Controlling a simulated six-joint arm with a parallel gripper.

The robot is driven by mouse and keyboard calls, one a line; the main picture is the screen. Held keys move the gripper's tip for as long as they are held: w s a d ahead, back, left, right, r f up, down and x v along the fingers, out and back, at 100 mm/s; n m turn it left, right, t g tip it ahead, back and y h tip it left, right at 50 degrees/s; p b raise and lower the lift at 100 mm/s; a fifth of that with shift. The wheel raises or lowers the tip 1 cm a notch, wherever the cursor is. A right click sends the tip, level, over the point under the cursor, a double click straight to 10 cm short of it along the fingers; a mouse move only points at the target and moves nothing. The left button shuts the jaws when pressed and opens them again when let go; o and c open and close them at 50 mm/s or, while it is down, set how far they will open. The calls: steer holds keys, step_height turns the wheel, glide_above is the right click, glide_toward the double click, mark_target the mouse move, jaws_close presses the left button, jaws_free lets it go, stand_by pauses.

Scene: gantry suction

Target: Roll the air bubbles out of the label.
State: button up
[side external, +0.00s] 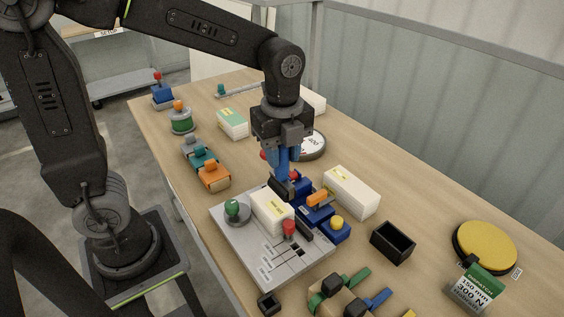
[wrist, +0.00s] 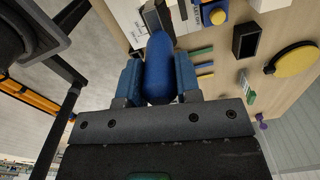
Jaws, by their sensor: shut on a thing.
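My gripper (side external: 284,160) points down over the grey base plate (side external: 262,262) and is shut on the blue handle of a dark roller (side external: 281,188). In the wrist view the rounded blue handle (wrist: 159,70) fills the space between the blue fingers, with the dark roller (wrist: 157,15) beyond it. The roller is just behind a white box (side external: 270,214) on the plate, which has a small yellow-marked label on top. I cannot tell whether the roller touches the box. No bubbles can be made out at this size.
A green knob (side external: 233,207) and a red knob (side external: 289,228) flank the box. Blue blocks with orange and yellow tops (side external: 337,229) stand right of it. Another white box (side external: 351,191), a black bin (side external: 393,243) and a yellow disc (side external: 485,247) lie further right.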

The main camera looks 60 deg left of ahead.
steer(key=shift+r, duration=1)
